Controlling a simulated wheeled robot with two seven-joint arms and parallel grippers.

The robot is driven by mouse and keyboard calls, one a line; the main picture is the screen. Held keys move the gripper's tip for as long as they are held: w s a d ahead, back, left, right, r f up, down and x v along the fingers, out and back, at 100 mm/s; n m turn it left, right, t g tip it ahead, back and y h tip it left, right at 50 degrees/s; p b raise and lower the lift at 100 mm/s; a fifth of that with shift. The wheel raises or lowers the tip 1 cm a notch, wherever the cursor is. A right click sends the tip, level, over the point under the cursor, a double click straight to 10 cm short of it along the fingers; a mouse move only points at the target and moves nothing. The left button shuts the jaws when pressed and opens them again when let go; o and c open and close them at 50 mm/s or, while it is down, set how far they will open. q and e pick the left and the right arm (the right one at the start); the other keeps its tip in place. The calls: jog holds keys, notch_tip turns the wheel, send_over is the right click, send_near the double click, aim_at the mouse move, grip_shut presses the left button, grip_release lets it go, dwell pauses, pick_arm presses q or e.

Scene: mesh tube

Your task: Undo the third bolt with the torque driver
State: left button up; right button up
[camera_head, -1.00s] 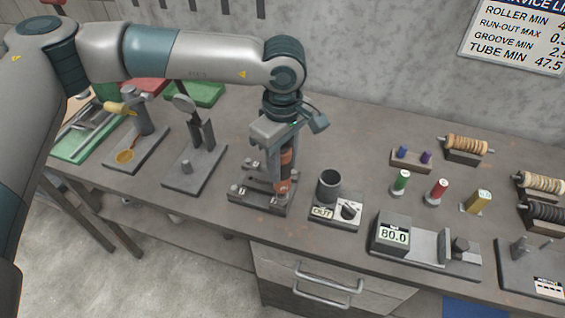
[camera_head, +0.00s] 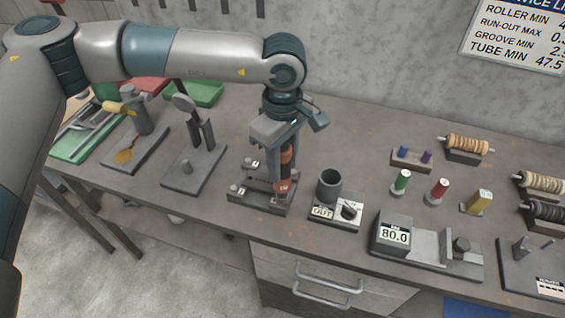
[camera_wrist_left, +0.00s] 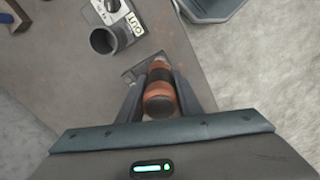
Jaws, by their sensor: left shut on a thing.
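My left gripper (camera_head: 283,165) points down and is shut on the torque driver (camera_head: 286,172), which has an orange and black handle. The driver stands roughly upright over the right part of a dark bolt fixture (camera_head: 247,197). In the left wrist view the driver (camera_wrist_left: 160,100) sits between the two fingers (camera_wrist_left: 160,85). Numbered tags and bolt heads show on the fixture's left part. The driver's tip and the bolt under it are hidden, so I cannot tell if they touch. My right gripper is not in view.
Right of the fixture is a dial box (camera_head: 337,211) marked OUT with a dark cup (camera_head: 329,184) behind it. A gauge reading 80.0 (camera_head: 393,235) stands further right. A stand (camera_head: 193,165) is on the left. The bench front edge is close.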

aim_at(283, 148)
pick_arm(q)
jog(key=shift+b, duration=0.9)
dwell(1.2)
jog(key=shift+f+b, duration=0.45)
jog(key=shift+b, duration=0.3)
dwell(1.2)
jog(key=shift+s+f+b, duration=0.25)
jog(key=shift+b, duration=0.45)
grip_shut()
jog(key=shift+r, duration=0.15)
dwell(0.7)
jog(key=shift+w+r, duration=0.25)
jog(key=shift+r, duration=0.55)
jog(key=shift+r+p, duration=0.3)
jog(key=shift+r, duration=2)
